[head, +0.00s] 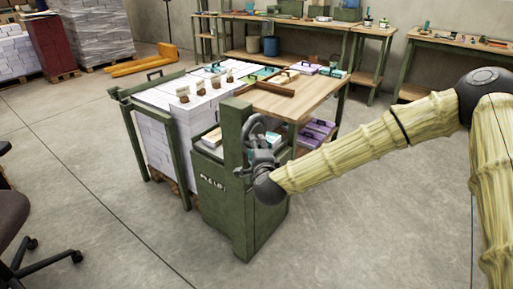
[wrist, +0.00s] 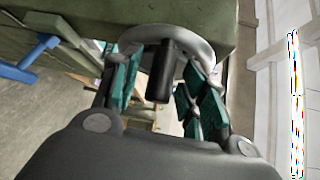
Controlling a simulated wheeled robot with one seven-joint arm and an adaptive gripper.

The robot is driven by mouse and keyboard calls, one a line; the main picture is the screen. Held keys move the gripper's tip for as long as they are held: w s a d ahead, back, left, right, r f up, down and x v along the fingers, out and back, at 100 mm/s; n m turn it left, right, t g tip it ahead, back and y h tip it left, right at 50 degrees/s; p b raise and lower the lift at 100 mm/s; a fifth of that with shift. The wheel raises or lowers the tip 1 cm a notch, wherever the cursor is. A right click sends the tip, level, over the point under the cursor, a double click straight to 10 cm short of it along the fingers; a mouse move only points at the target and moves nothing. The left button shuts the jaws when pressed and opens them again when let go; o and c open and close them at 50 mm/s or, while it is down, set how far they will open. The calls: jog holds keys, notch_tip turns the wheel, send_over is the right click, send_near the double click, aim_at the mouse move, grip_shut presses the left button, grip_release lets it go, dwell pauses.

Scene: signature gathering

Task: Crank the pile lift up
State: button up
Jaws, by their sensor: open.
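The pile lift is a green cabinet (head: 225,205) with white lettering and a tall post, standing mid-floor in the head view. A grey ring-shaped crank wheel (head: 254,125) sits on its side near the top. In the wrist view the wheel's rim (wrist: 197,42) arcs across the top, with a black crank handle (wrist: 159,78) pointing toward the camera. My gripper (wrist: 162,72) is open, its green-padded fingers on either side of the handle. I cannot tell if either finger touches it. In the head view my gripper (head: 262,160) is at the wheel, partly hiding it.
White paper stacks (head: 155,140) stand left of the cabinet inside a green frame (head: 182,165). A wooden tabletop (head: 290,100) adjoins behind, with purple boxes (head: 318,130) below. An office chair (head: 25,235) is at left. The front floor is clear.

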jog(key=shift+w, duration=0.2)
grip_shut()
dwell(0.3)
